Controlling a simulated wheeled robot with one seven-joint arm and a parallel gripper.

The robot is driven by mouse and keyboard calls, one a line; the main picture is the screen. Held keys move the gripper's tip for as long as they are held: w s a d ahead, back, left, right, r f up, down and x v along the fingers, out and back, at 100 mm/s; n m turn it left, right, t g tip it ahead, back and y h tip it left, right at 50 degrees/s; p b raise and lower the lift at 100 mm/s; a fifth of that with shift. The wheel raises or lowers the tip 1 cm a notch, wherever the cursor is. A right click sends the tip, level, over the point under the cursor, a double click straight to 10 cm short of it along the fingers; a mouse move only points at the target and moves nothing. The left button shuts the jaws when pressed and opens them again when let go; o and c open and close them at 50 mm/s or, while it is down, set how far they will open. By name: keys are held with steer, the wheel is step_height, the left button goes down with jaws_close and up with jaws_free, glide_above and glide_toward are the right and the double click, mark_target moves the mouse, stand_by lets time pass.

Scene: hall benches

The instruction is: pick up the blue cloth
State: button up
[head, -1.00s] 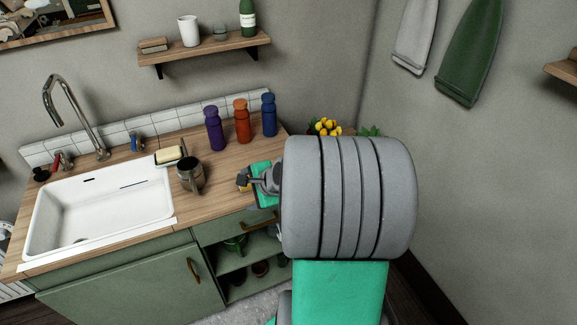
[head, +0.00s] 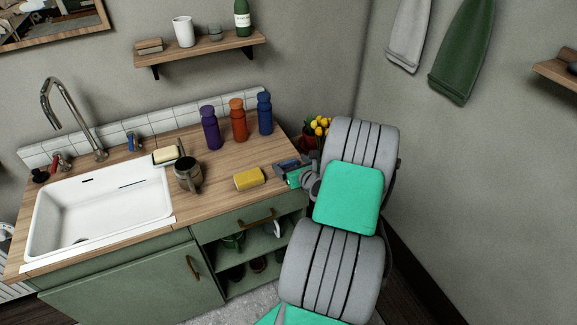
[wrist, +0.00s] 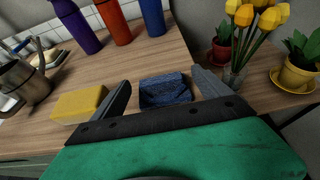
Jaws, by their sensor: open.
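The blue cloth (wrist: 165,90) is a dark blue folded piece on the wooden counter, near its right end. In the wrist view it lies ahead of my gripper (wrist: 160,90), between the two spread fingers. The fingers are open and hold nothing. In the head view the cloth (head: 285,163) shows only in part beside my gripper (head: 292,170), which is over the right end of the counter. I cannot tell from these views how high the fingers are above the cloth.
A yellow sponge (head: 249,179) lies left of the cloth. A dark metal mug (head: 188,175) and purple (head: 210,128), orange (head: 238,120) and blue (head: 265,113) bottles stand on the counter. Yellow flowers (wrist: 252,20) and potted plants stand to the right. The sink (head: 100,205) is at left.

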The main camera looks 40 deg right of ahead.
steer(key=c, duration=1.4)
steer(key=shift+r, duration=0.1)
steer(key=shift+c, duration=0.2)
